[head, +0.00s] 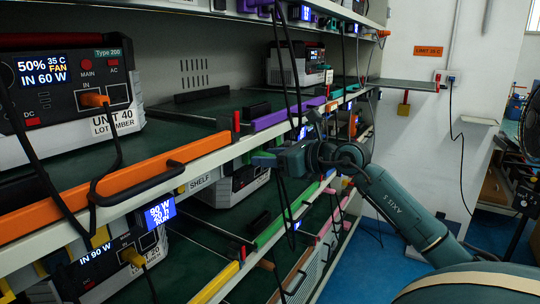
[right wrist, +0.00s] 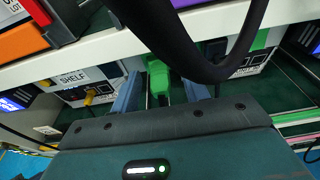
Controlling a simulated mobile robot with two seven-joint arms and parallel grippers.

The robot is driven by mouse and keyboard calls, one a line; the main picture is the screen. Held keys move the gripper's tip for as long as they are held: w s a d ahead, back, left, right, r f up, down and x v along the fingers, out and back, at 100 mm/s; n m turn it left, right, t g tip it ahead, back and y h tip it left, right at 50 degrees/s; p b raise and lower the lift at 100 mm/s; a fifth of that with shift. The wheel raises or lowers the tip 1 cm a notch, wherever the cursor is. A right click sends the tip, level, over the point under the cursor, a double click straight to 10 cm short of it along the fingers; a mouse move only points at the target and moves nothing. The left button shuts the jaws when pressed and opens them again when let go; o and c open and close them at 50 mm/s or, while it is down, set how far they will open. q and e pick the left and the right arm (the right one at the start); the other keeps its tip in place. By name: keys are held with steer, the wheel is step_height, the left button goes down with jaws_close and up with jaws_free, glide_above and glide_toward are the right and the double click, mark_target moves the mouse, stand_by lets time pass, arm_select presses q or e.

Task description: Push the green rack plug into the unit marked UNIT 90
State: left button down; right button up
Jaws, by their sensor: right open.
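My right gripper (head: 268,158) reaches from the right to the middle shelf, in front of a grey and white unit (head: 238,188). In the right wrist view its two blue fingers (right wrist: 161,95) stand apart on either side of the green plug (right wrist: 158,78). I cannot tell whether they touch it. A thick black cable crosses in front of the plug's right side. My left gripper is out of view.
The UNIT 40 unit (head: 75,88) with an orange plug (head: 95,100) stands on the upper left shelf. Orange (head: 125,188) and purple (head: 285,117) shelf-edge bars and hanging black cables lie close to my gripper. Blue floor (head: 370,275) is open at the right.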

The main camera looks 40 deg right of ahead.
steer(key=shift+c, duration=0.4)
jaws_close()
stand_by(0.4)
